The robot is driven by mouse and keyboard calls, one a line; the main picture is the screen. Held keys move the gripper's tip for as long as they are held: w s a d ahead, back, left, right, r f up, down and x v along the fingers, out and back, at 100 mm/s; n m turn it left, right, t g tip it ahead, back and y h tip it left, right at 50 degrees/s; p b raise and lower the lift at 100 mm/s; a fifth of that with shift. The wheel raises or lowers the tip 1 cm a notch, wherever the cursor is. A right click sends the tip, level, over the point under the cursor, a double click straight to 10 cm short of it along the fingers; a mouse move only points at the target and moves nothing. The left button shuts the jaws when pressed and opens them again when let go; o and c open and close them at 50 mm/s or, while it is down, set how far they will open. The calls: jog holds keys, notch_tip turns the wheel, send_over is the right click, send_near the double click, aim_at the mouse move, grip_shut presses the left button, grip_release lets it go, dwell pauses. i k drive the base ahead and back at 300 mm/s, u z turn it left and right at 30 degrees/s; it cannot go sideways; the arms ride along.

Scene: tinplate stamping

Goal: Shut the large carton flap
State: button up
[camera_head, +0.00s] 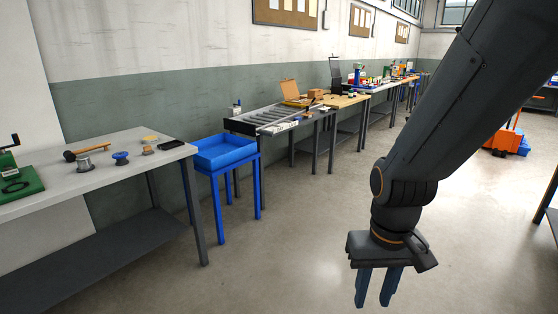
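My gripper (376,288) hangs at the lower right, pointing down over bare floor. Its two blue-grey fingers stand apart with nothing between them. What looks like a small tan carton (298,102) sits far off on the benches along the wall. Its raised flap (290,88) stands up at the back left. My gripper is well apart from it, much nearer to the camera. The carton is too small in view to tell its inside or any other flaps.
A grey bench (100,178) with spools and a mallet stands at left. A blue tray (224,152) on a blue stand and a roller table (268,119) follow along the wall. An orange cart (502,139) is at far right. The middle floor is clear.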

aim_at(288, 86)
jog(key=z, duration=0.1)
jog(key=i, duration=4.4)
jog(key=u, duration=0.2)
